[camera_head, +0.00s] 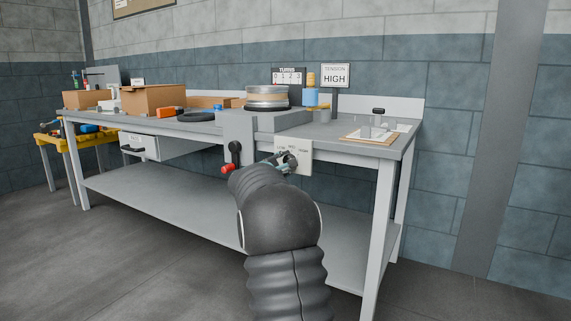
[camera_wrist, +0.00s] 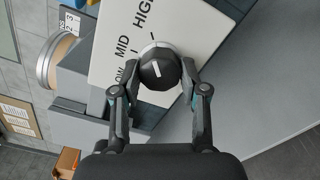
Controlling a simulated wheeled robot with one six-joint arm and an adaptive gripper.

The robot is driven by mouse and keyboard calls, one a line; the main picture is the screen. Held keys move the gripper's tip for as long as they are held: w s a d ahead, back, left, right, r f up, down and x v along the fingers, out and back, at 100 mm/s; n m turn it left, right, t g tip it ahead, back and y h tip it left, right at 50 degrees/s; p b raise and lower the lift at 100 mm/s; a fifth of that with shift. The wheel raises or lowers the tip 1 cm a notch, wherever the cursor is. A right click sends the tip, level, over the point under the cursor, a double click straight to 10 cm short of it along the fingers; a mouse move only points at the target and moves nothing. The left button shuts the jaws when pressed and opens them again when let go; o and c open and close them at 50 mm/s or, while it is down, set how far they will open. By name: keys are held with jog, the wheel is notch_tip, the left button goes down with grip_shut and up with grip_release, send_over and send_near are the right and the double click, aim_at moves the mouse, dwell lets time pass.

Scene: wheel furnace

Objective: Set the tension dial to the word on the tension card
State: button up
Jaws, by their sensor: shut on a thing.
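The tension card (camera_head: 335,75) stands at the back of the bench and reads "TENSION HIGH". The tension dial (camera_wrist: 158,68) is a round black knob on a white panel (camera_wrist: 105,60). LOW, MID and HIGH are printed around it. A short white mark on the knob's face slants from lower left to upper right; I cannot tell which end is the pointer. My gripper (camera_wrist: 161,74) is shut on the knob, one finger on each side. In the head view the panel (camera_head: 304,153) is on the bench front, and my gripper (camera_head: 286,160) partly hides the dial.
A red-handled lever (camera_head: 229,167) is just left of the panel on the bench (camera_head: 355,150). Above stand a round wheel unit (camera_head: 267,97) and a counter sign (camera_head: 289,77). A clipboard (camera_head: 366,138) lies at the right end. The floor on the right is free.

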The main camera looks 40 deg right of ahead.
jog(key=shift+s, duration=0.1)
jog(key=o, duration=1.1)
jog(key=shift+d, duration=0.15)
jog(key=shift+a, duration=0.2)
jog(key=v, duration=1.1)
jog(key=shift+s+a+f, duration=0.1)
jog(key=shift+a, duration=0.3)
